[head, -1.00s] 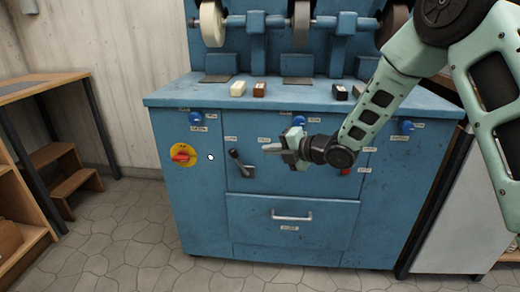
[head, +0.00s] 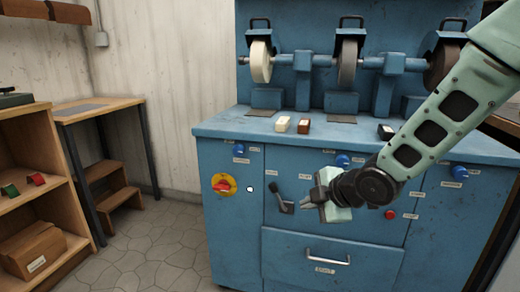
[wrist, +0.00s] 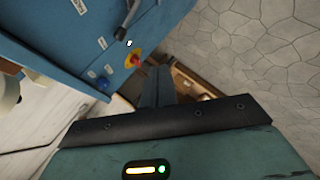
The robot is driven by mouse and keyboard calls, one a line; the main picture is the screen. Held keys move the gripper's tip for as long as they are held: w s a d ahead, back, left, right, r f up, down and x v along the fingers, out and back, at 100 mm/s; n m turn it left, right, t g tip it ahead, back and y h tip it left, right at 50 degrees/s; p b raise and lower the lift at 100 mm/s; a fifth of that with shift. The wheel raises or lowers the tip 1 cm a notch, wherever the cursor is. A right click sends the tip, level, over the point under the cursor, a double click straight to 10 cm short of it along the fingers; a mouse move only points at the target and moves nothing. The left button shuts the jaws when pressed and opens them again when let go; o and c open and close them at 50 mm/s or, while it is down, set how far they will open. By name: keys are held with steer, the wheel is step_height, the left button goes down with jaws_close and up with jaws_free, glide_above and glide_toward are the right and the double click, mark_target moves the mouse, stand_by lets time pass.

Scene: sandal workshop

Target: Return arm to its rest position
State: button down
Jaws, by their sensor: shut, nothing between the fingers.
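My gripper (head: 308,200) is in front of the blue grinding machine (head: 235,262), at the height of its front panel. Its fingers are together and point left, with nothing between them. In the wrist view the closed fingers (wrist: 157,87) reach past the dark edge of my gripper's body. A black lever (head: 281,197) on the panel shows just left of the fingertips. From the head view I cannot tell how far my gripper is from the panel. My arm comes in from the upper right and covers part of the machine's right side.
Light and brown blocks (head: 282,124) lie on the machine's top. Wooden shelves (head: 40,190) and a side table (head: 95,108) stand left. Tiled floor (head: 150,245) between is clear.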

steer(key=s+m+g+h, duration=0.5)
steer(key=s+m+g, duration=0.5)
steer(key=s, duration=2.1)
step_height(320, 180, up, 28)
steer(key=m+t+p, duration=0.2)
steer(key=p, duration=2.5)
steer(key=shift+d+m, duration=0.25)
steer(key=shift+m, duration=0.05)
steer(key=shift+f, duration=0.15)
